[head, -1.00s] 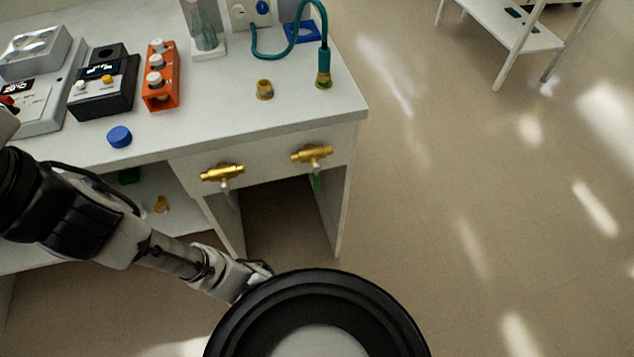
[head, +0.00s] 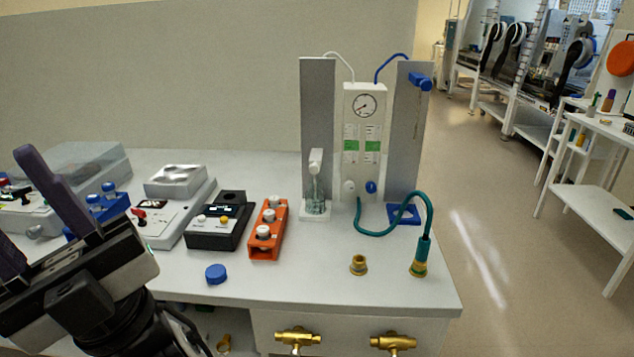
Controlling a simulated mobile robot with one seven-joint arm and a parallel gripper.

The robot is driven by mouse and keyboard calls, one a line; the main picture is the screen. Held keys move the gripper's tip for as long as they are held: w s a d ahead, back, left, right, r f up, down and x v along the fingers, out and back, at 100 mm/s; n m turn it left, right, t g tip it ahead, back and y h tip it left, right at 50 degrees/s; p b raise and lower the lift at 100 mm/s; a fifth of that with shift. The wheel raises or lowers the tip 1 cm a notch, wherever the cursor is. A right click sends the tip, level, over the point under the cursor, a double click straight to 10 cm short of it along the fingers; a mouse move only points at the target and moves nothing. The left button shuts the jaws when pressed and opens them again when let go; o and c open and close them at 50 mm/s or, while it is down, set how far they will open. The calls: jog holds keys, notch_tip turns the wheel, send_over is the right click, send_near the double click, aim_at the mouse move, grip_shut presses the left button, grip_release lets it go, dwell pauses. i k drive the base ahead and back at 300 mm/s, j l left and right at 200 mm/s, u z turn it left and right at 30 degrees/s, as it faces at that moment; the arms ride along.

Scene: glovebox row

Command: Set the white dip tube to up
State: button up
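The white dip tube's carriage (head: 317,162) sits low on the left grey column (head: 317,100), just above a clear bottle (head: 316,199) on a white base. The tube itself is hard to make out against the bottle. A blue carriage (head: 420,82) sits near the top of the right grey column (head: 407,140). My gripper (head: 15,200) is at the left edge of the head view, far left of the white carriage and nearer the camera. Its two dark fingers stand apart with nothing visible between them. One finger is partly cut off by the frame.
A gauge panel (head: 364,135) stands between the columns. A teal hose (head: 385,230), brass fitting (head: 358,264), orange rack (head: 268,232), black box (head: 217,228) and blue cap (head: 216,274) occupy the bench (head: 310,270). Brass valves (head: 393,342) project below its front edge. Floor is clear to the right.

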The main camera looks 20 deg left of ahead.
aim_at(315, 160)
jog(key=i+l, duration=0.1)
jog(key=l, duration=0.3)
jog(key=i+l, duration=0.15)
jog(key=l, duration=0.3)
jog(key=i+l, duration=0.1)
jog(key=l, duration=0.3)
